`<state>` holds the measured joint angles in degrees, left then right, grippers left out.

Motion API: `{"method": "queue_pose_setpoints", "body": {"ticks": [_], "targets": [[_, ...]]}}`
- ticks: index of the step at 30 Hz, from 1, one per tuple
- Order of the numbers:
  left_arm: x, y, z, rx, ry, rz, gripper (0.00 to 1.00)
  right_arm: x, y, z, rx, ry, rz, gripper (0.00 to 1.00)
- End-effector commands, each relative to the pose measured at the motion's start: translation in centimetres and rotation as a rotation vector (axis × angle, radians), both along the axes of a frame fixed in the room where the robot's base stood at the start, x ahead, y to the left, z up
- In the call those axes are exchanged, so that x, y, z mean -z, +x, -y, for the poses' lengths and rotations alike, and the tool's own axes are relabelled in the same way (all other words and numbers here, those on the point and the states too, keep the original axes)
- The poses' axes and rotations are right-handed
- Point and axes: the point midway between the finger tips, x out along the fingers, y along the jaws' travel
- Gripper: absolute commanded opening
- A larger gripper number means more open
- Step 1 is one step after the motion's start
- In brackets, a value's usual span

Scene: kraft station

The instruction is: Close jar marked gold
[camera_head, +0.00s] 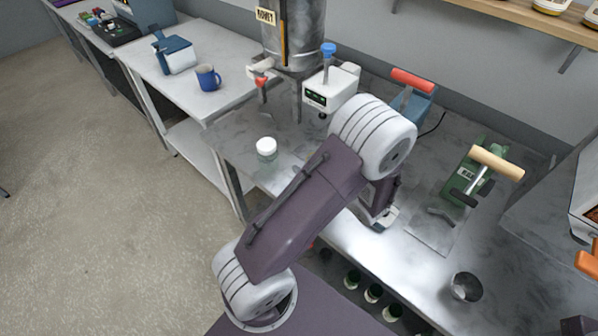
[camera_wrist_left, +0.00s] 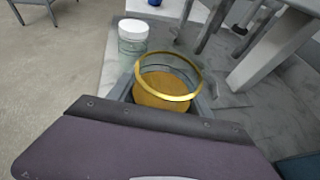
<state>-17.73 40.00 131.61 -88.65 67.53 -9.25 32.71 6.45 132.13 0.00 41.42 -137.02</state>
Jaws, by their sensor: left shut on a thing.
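A glass jar with a gold rim (camera_wrist_left: 182,97) shows in the left wrist view, with amber contents inside. Its top looks open, and no lid shows on it. My left gripper (camera_wrist_left: 165,92) is shut on this jar, with grey fingers at its sides. In the head view my left gripper (camera_head: 379,214) is low over the metal bench, partly behind my own arm, and I cannot make out the jar there. A second glass jar with a white lid (camera_head: 266,147) stands apart on the bench; it also shows in the left wrist view (camera_wrist_left: 133,36). My right gripper is not in view.
A honey tank (camera_head: 297,35) with a red-handled tap stands behind the white-lidded jar. A white device with a blue knob (camera_head: 331,88), a red-handled blue device (camera_head: 413,92) and a green press (camera_head: 470,170) line the bench. A metal cup (camera_head: 465,287) stands near the front.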

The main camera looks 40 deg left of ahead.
Motion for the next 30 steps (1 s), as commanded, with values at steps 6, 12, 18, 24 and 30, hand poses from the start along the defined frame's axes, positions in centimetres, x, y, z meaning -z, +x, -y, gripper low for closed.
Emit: {"method": "queue_pose_setpoints", "body": {"ticks": [6, 12, 18, 24, 30], "targets": [[-2.9, 2.1, 4.4, 0.004, -0.003, 0.006, 0.0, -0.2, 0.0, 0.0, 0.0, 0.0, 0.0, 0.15], [-4.5, 3.2, 6.8, 0.001, 0.0, 0.001, 0.0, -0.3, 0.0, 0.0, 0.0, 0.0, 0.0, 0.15], [-4.9, 3.4, 7.5, -0.001, -0.001, -0.001, 0.0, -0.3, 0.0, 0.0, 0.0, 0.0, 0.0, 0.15], [-4.9, 3.4, 7.4, -0.001, -0.001, -0.001, 0.0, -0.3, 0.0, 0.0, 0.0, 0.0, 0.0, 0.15], [-4.9, 3.4, 7.4, -0.001, -0.001, -0.001, 0.21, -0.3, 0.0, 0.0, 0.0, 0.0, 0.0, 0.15]]}}
